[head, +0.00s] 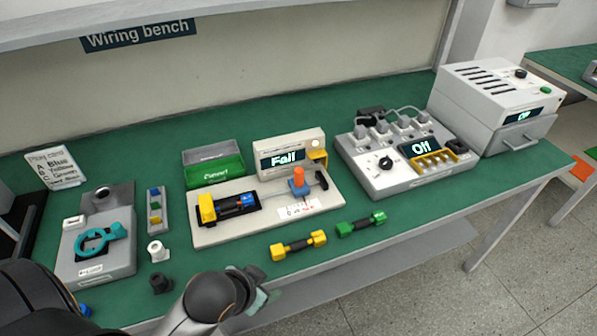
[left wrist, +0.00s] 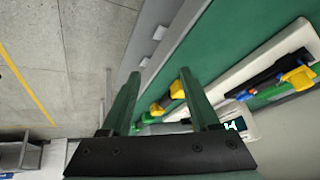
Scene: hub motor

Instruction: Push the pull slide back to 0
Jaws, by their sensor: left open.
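The pull slide is a blue block with an orange knob (head: 299,178), near the right end of the pale pull fixture (head: 216,235). The printed scale (head: 298,209) lies in front of it; its marks are too small to read. A black part with a blue piece (head: 240,204) lies left of the slide, next to a yellow block (head: 206,208). The fixture's display (head: 284,159) reads "Fail". My left gripper (head: 258,300) is open and empty at the bench's front edge, in front of the fixture and apart from it. Its two fingers (left wrist: 160,76) show in the left wrist view.
A yellow-ended tool (head: 299,246) and a green-ended tool (head: 361,225) lie between the fixture and the front edge. A green bin (head: 214,172) stands behind. A grey unit reading "Off" (head: 380,184) is at the right; a teal-ringed device (head: 95,262) is at the left.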

